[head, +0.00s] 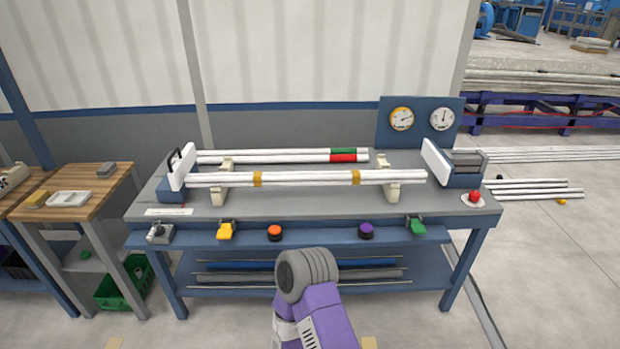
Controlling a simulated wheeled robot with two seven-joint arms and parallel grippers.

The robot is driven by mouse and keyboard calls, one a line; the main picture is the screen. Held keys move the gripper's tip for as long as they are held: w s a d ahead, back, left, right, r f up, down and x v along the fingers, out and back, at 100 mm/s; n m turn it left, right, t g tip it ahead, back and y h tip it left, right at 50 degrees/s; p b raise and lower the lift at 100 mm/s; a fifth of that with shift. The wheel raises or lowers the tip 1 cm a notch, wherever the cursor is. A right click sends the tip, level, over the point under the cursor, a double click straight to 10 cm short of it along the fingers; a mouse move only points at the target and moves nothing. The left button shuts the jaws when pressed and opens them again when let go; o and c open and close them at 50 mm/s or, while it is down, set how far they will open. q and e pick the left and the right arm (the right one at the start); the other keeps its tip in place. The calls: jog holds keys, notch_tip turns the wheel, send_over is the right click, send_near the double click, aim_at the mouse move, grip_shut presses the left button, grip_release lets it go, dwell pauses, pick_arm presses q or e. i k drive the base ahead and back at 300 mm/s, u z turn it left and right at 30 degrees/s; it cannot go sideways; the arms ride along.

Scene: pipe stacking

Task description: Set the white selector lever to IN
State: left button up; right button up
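Neither of my grippers shows in the head view. A purple arm link of mine with a grey ribbed joint rises at the bottom centre, well to the right of the selector.
Along the front ledge sit a yellow lever (227,230), an orange button (275,233), a purple button (366,230) and a green lever (415,226). A red button (474,196) is at the right. White pipes (305,178) rest on bench supports. A wooden table (90,190) stands left.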

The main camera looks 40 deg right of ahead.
aim_at(156, 225)
jog(key=u, duration=0.35)
jog(key=i, duration=1.65)
jog(key=z, duration=0.55)
